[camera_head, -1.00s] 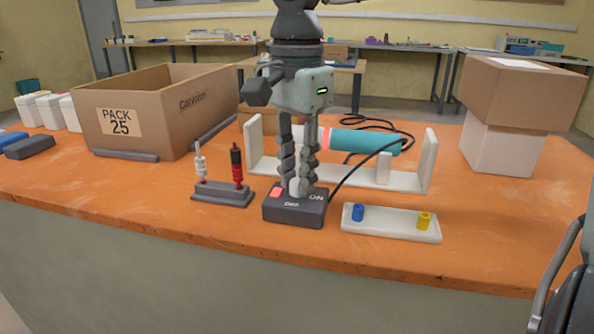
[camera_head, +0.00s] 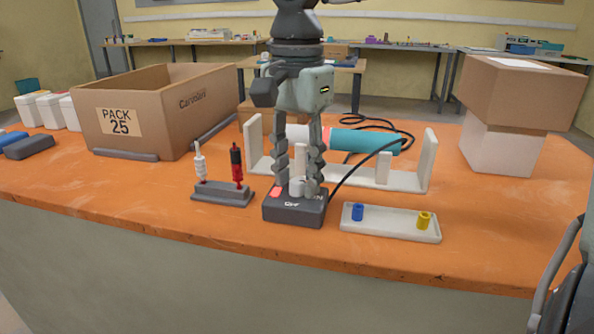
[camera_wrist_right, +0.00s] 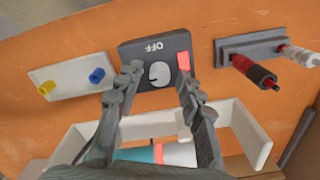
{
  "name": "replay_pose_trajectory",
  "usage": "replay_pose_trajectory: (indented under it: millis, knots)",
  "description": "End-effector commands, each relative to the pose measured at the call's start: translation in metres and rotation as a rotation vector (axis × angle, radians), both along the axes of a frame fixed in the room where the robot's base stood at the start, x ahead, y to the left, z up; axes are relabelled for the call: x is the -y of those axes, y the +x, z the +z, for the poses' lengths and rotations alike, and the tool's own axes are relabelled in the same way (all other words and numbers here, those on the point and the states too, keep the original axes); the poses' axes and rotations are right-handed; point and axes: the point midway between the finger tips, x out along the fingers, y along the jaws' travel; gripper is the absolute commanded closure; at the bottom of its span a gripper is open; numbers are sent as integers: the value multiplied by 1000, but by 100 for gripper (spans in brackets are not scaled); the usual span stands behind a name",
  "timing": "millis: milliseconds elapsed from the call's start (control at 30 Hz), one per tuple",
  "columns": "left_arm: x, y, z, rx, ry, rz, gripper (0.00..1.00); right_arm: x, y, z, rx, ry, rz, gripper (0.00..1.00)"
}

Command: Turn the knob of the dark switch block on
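The dark switch block (camera_head: 293,212) sits on the orange table, with a cable behind it. It carries a pale round knob (camera_head: 297,186), a red patch on the left and an OFF label on its front; the ON label is mostly hidden by a finger. In the wrist view the knob (camera_wrist_right: 159,73) shows clear of both fingers; its exact setting is hard to tell. My right gripper (camera_head: 298,190) points down over the block, open, with one finger on each side of the knob and a gap to it.
A grey stand (camera_head: 222,194) with a white and a red-black plug is close left. A white plate (camera_head: 390,226) with blue and yellow pegs is close right. Behind is a white cradle (camera_head: 408,182) holding a teal cylinder (camera_head: 365,141). Cardboard boxes (camera_head: 185,112) stand further back.

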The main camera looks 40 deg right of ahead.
Motion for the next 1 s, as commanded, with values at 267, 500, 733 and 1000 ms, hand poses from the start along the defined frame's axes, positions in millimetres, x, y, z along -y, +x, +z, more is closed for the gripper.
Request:
replay_pose_trajectory:
  millis: [267, 500, 733, 1000]
  knots:
    - [0, 1, 0, 0, 0, -1, 60, 0, 0, 0, -1, 0, -1, 57]
    - [0, 1, 0, 0, 0, -1, 60, 0, 1, 26, 4, -1, -1, 57]
    - [0, 0, 0, 1, 1, 0, 60, 0, 0, 76, 4, -1, -1, 57]
    - [0, 0, 0, 1, 0, 1, 60, 0, 0, 114, 1, 0, -1, 57]
